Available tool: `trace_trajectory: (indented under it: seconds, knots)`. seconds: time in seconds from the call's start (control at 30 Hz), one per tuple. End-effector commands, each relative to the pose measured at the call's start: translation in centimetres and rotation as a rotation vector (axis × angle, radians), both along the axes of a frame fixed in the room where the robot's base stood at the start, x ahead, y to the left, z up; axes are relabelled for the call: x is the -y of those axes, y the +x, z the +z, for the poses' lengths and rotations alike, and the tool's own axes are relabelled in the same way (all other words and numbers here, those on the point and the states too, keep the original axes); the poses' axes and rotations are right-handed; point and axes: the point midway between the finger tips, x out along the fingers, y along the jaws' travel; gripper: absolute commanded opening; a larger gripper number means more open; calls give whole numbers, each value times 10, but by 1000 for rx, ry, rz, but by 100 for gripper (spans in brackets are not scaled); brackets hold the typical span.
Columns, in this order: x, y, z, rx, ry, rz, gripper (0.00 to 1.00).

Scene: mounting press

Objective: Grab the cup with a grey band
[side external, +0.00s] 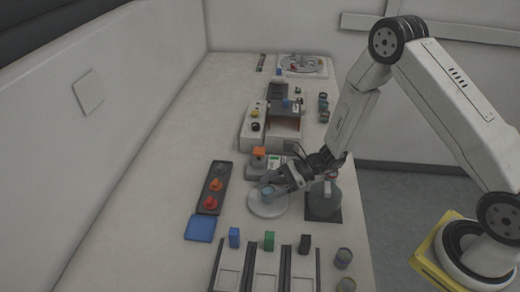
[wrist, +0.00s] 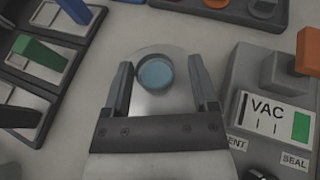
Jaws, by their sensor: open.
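A small round cup (wrist: 155,74) with a pale blue inside and a dark grey rim stands on a round light plate (wrist: 150,105) in the wrist view. It also shows small on the plate in the side view (side external: 267,191). Its outer wall is mostly hidden, so I cannot tell the colour of a band. My gripper (wrist: 160,72) is open, with one finger on each side of the cup and a gap at both sides. In the side view my gripper (side external: 272,187) is low over the plate (side external: 268,208).
Two more cups (side external: 343,258) (side external: 346,284) stand at the front right, and several small ones (side external: 323,107) farther back. A VAC box (wrist: 268,110) is close to the right finger.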

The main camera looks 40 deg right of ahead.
Motion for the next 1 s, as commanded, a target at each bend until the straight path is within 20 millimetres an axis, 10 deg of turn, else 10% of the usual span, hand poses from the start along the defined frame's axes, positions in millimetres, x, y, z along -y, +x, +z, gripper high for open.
trace_trajectory:
  seconds: [0.8,1.0]
  knots:
    - [-26,10,-12,-2,-1,1,75]
    - [-26,10,-12,-2,-1,1,18]
